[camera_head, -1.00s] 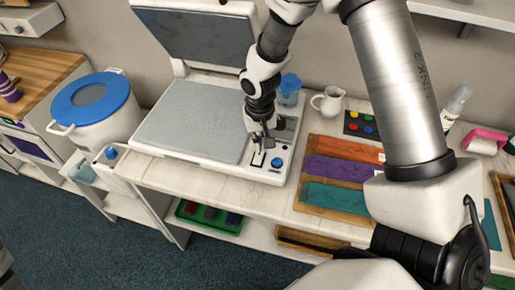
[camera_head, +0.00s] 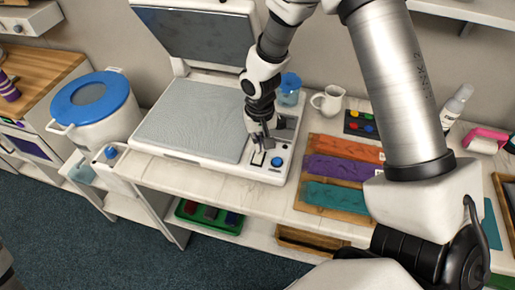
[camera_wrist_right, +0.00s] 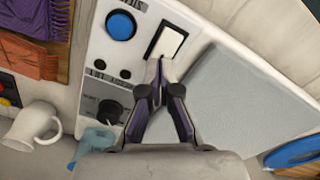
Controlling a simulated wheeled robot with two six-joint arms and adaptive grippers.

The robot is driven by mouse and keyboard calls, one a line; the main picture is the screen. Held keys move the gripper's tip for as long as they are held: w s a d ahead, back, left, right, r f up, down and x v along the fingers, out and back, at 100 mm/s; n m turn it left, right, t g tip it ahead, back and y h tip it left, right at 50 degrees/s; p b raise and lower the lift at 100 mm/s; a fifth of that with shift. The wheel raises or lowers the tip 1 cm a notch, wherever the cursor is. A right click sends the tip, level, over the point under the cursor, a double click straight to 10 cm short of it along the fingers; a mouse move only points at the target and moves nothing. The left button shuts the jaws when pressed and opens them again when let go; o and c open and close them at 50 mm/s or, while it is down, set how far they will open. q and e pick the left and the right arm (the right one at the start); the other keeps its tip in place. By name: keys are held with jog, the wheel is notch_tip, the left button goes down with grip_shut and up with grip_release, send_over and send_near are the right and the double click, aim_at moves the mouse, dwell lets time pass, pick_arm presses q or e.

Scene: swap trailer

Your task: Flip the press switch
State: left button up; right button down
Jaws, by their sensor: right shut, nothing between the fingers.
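The press (camera_head: 195,118) stands on the white table with its lid raised. Its control panel holds a white rocker switch in a black frame (camera_head: 257,159), which shows larger in the right wrist view (camera_wrist_right: 166,42). A round blue button (camera_head: 276,161) sits beside it and also shows in the wrist view (camera_wrist_right: 121,25). My right gripper (camera_head: 264,147) is shut and empty over the panel. In the wrist view its fingertips (camera_wrist_right: 158,64) are together at the near end of the switch. I cannot tell whether they touch it.
A dark knob (camera_wrist_right: 110,111) is also on the panel. A blue cup (camera_head: 289,90) and white jug (camera_head: 328,100) stand behind it. Coloured cloths (camera_head: 340,168) lie to the right. A white pot with a blue lid (camera_head: 92,98) stands left of the press.

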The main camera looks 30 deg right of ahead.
jog(key=shift+f+b, duration=0.65)
jog(key=shift+f, duration=0.3)
dwell(0.3)
jog(key=shift+r, duration=0.15)
notch_tip(320, 180, up, 2)
jog(key=shift+r+p, duration=0.1)
jog(key=shift+p, duration=1.05)
notch_tip(320, 180, up, 5)
jog(key=p, duration=0.4)
jog(key=shift+f, duration=0.2)
